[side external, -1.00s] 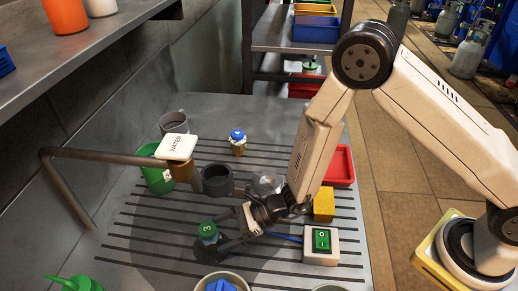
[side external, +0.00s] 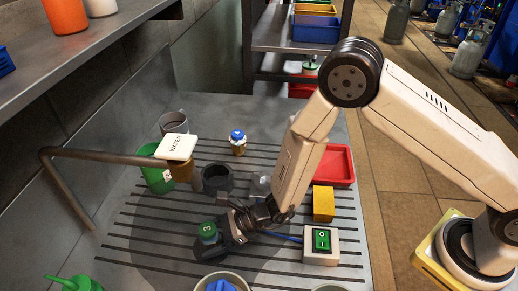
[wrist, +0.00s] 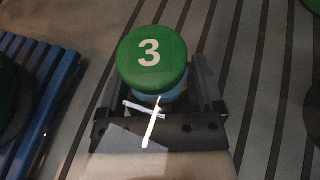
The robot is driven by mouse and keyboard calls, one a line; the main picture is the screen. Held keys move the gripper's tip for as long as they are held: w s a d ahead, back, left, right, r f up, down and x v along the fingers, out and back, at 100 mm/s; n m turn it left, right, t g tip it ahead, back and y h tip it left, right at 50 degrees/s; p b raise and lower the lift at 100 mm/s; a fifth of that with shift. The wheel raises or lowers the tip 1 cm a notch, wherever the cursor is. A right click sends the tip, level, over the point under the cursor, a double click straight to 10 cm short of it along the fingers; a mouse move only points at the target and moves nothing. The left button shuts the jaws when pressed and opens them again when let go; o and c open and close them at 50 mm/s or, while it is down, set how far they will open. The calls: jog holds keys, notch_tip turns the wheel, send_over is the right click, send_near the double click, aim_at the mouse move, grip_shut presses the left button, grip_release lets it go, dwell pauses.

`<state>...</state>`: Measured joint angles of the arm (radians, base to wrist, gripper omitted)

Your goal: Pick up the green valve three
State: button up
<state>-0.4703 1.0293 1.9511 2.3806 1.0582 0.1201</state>
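The green valve three (side external: 207,230) is a round green cap with a white 3 on a bluish body, standing upright on the slotted metal worktop at the front. In the wrist view its green cap (wrist: 153,58) sits between the two dark fingers of my gripper (wrist: 160,88). My gripper (side external: 218,242) is low, with a finger on each side of the valve. The fingers look spread, with gaps beside the body. The cap hides part of the fingertips and the lower body, so contact cannot be seen.
A grey bowl with a blue item (side external: 221,285) is close in front. A green switch box (side external: 321,244), yellow block (side external: 323,204) and red tray (side external: 339,166) stand to the right. Behind are a dark round holder (side external: 217,180), a blue-capped valve (side external: 238,142), a green cup (side external: 157,178) and a pipe (side external: 105,155).

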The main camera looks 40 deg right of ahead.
aim_at(207, 228)
grip_shut()
jog(key=shift+r, duration=0.1)
jog(key=shift+r, duration=1)
notch_tip(207, 228, up, 5)
jog(key=shift+r, duration=0.15)
jog(key=s+d, duration=0.3)
jog(key=d, duration=0.5)
jog(key=s+d, duration=0.4)
jog(key=d, duration=0.4)
jog(key=shift+d+f, duration=0.25)
jog(key=shift+d, duration=0.1)
jog(key=shift+w, duration=0.1)
